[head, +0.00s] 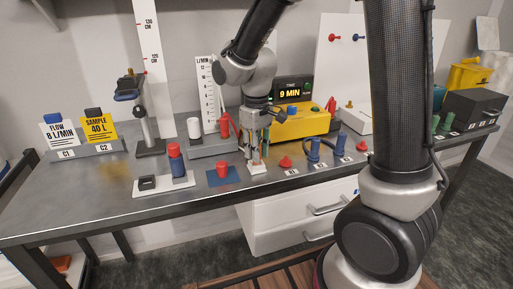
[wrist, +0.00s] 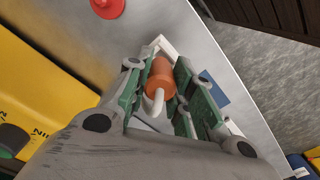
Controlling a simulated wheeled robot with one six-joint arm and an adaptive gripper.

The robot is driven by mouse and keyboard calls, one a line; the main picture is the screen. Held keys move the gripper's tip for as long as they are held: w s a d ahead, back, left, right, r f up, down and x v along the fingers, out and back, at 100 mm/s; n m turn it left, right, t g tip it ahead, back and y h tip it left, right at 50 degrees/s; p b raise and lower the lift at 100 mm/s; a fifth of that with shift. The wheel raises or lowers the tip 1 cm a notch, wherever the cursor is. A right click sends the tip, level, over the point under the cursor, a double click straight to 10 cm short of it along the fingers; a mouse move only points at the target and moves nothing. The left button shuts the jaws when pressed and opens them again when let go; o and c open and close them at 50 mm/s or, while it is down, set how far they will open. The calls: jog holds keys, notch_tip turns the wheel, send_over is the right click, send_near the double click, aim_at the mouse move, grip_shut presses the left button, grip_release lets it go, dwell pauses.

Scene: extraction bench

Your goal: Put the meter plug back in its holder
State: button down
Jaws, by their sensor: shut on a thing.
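In the wrist view an orange cylinder with a pale hooked stem, which looks like the meter plug (wrist: 160,76), sits between the green pads of my gripper (wrist: 160,88). My gripper is shut on it. A white piece (wrist: 163,44), perhaps the holder, shows just beyond the plug; whether plug and piece touch is unclear. In the head view my gripper (head: 257,152) points down, low over a small white block (head: 257,168) near the bench's front edge. The fingers hide most of the plug there.
The front edge is close.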

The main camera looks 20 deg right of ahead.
jog(key=shift+f, duration=0.6)
jog(key=c, duration=1.2)
grip_release()
jog(key=shift+o, duration=0.2)
notch_tip(320, 180, up, 12)
jog(key=s+d+r+m+t, duration=0.2)
jog(key=s+d+m, duration=0.1)
jog(key=s+d, duration=0.4)
jog(key=s+d+r+m+t, duration=0.2)
jog(key=s+d, duration=0.6)
jog(key=s, duration=0.4)
jog(key=shift+m, duration=0.5)
